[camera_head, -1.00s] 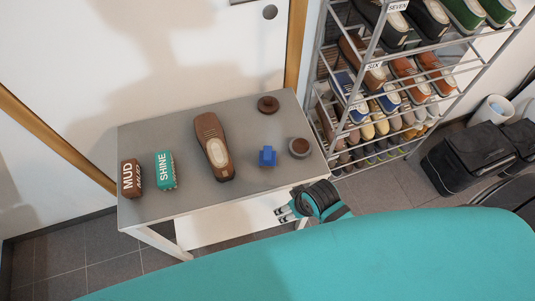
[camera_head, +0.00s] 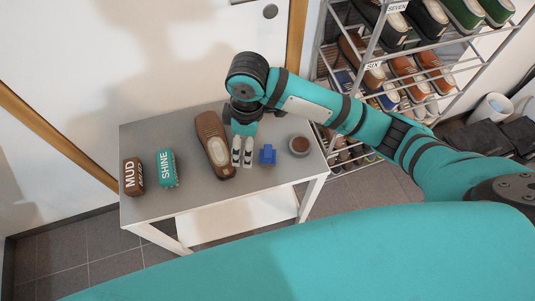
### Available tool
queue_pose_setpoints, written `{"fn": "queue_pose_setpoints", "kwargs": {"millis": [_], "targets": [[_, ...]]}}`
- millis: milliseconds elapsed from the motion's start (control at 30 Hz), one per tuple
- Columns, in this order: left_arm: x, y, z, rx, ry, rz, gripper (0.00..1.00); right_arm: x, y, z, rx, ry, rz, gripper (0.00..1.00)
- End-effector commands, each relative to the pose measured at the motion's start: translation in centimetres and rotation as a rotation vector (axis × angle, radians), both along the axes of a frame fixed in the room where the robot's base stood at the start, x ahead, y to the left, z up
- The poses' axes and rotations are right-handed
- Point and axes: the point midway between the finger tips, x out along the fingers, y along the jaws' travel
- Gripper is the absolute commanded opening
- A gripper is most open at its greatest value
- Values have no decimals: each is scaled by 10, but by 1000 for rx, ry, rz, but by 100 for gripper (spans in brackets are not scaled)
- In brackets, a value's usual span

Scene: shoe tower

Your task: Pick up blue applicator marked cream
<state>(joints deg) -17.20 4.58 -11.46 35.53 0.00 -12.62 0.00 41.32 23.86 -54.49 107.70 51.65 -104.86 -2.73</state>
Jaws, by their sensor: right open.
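The blue applicator (camera_head: 267,154) stands on the grey table, right of the brown shoe. I cannot read a mark on it. My right gripper (camera_head: 242,160) is open, with its fingers pointing toward the front of the table. It is between the shoe and the applicator, just left of the applicator, and holds nothing. My left gripper is not in view.
The brown shoe (camera_head: 214,146) lies close to the left of my right gripper. A round tin (camera_head: 299,146) stands right of the applicator. A brush marked SHINE (camera_head: 166,168) and one marked MUD (camera_head: 133,177) are at the left. A shoe rack (camera_head: 440,62) stands at the right.

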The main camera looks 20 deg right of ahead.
Motion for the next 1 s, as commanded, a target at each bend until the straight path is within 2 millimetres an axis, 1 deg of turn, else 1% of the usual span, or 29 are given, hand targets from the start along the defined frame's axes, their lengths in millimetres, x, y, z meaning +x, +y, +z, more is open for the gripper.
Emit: {"fn": "queue_pose_setpoints", "kwargs": {"millis": [33,100,200,300,367,467,800,900,1000], "targets": [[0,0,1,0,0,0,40,10,-12,13,-55,0,23,75],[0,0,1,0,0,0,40,16,-26,26,-117,17,46,75],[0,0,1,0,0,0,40,22,-40,38,-177,36,62,75],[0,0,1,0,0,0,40,23,-47,43,-205,48,68,75],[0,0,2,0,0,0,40,23,-49,39,-211,53,68,75],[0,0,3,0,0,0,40,21,-51,24,-211,57,70,75],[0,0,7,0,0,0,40,19,-58,-49,-208,54,68,75],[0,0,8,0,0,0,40,19,-60,-64,-208,52,69,75],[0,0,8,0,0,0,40,19,-61,-73,-206,50,69,75]]}}
